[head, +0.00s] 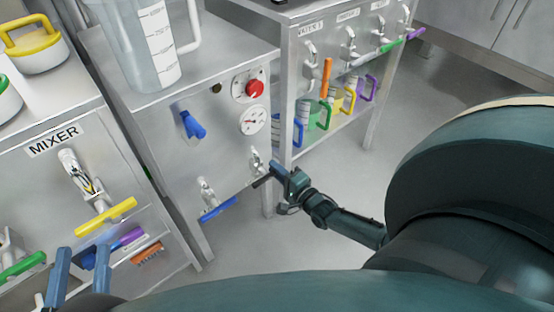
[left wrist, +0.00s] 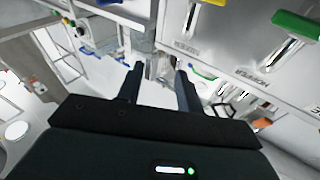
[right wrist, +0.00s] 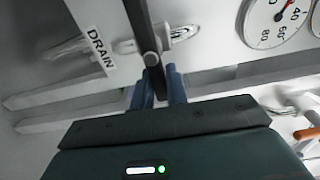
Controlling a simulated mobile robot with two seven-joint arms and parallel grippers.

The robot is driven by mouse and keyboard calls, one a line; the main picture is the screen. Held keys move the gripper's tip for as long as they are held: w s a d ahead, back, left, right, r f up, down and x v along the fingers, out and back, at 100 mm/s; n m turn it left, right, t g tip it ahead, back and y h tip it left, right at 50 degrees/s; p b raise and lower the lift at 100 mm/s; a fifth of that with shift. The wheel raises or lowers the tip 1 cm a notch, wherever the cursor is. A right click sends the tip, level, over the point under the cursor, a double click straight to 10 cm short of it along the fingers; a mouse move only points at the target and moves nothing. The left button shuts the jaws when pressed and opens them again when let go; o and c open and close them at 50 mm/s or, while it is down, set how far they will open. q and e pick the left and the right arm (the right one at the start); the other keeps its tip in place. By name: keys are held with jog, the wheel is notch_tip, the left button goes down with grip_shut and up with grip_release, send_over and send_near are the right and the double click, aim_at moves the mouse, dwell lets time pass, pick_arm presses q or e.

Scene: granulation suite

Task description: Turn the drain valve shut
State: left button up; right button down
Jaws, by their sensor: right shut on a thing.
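The drain valve (head: 256,161) sits low on the right part of the steel cabinet's front. In the right wrist view its pale metal body (right wrist: 183,32) is beside the DRAIN label (right wrist: 98,48). Its dark lever (right wrist: 141,22) stands across the pipe and runs down between my right fingers. My right gripper (head: 278,172) is shut on this lever, and in the right wrist view the fingers (right wrist: 158,90) close around its end. My left gripper (head: 80,268) is open and empty at the lower left, in front of the mixer panel. Its fingers (left wrist: 158,88) stand apart in the left wrist view.
A red knob (head: 255,88), a gauge (head: 253,121), a dark blue handle (head: 193,124) and a blue-lever valve (head: 217,209) are on the same cabinet. A yellow-handled valve (head: 106,216) is on the mixer panel. Coloured jugs (head: 318,113) stand on a shelf behind.

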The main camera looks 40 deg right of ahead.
jog(key=c, duration=1.4)
grip_release()
pick_arm(q)
jog(key=p, duration=0.3)
jog(key=shift+s+a+f+m+g+y, duration=0.15)
jog(key=shift+s+a+m+g+y, duration=0.15)
jog(key=shift+a+m, duration=0.1)
pick_arm(e)
jog(key=s+d, duration=0.1)
jog(key=s, duration=1.2)
pick_arm(q)
jog(key=shift+w+d, duration=0.1)
jog(key=shift+w, duration=0.05)
